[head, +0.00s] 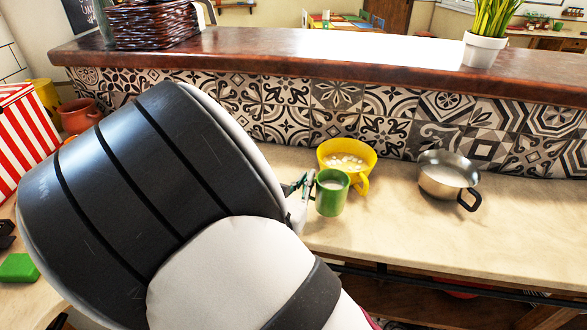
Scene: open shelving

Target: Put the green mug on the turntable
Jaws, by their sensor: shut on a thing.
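The green mug (331,198) is upright at the counter's middle, just in front of a yellow mug. Its inside looks pale. My gripper (309,189) is at the mug's left side, shut on it; my arm hides most of the gripper. I cannot tell whether the mug's base touches the counter. I see no turntable in this view; my arm covers a large part of the left and centre.
A yellow mug (347,153) with white bits inside stands right behind the green mug. A steel pan (448,177) stands to the right. A tiled wall (390,112) rises behind. The counter (420,240) is clear at the front right. A red-striped box (25,135) is at left.

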